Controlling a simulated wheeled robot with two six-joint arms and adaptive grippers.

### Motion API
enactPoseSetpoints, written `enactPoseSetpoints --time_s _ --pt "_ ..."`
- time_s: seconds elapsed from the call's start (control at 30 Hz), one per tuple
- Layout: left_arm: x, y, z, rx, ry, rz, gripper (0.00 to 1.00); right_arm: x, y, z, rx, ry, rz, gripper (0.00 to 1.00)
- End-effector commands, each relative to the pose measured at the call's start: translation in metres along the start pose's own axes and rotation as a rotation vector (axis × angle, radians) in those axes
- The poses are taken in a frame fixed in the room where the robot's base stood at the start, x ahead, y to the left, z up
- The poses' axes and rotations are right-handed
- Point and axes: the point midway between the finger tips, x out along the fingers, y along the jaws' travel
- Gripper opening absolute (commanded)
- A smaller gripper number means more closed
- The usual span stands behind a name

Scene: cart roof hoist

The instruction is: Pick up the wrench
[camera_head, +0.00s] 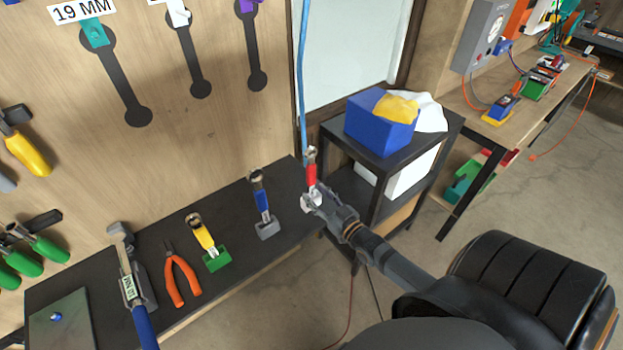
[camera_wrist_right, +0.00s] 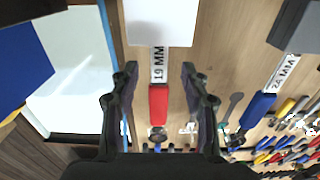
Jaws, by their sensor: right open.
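A red-handled wrench (camera_head: 311,172) stands upright in a white holder near the right end of the dark bench. In the right wrist view the red wrench (camera_wrist_right: 158,104) lies between my fingers, and its shank label reads 19 MM. The white holder (camera_wrist_right: 162,22) is at the top there. My right gripper (camera_wrist_right: 158,72) is open, with a finger on either side of the wrench and visible gaps. In the head view my right gripper (camera_head: 314,192) is at the wrench and partly hides the holder. My left gripper is not in view.
On the dark bench (camera_head: 285,232) stand a blue-handled wrench (camera_head: 262,200) and a yellow-handled wrench (camera_head: 204,236). Orange pliers (camera_head: 181,277) lie farther left. A black shelf cart (camera_head: 385,157) with a blue box (camera_head: 378,131) stands to the right. Tool outlines mark the wooden wall.

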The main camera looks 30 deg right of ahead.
Motion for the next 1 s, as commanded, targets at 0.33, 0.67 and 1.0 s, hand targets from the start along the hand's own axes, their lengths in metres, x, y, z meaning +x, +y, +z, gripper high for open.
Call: enactPoseSetpoints --time_s 0.33,0.67,1.0 --pt "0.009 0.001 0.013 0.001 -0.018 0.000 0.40 0.033 0.001 0.000 0.001 0.001 0.000 0.46" --pt "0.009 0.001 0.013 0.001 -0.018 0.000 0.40 0.032 0.001 0.000 0.001 0.000 0.000 0.15" --pt "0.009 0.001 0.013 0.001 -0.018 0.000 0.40 0.032 0.001 0.000 0.000 0.001 0.000 0.00"
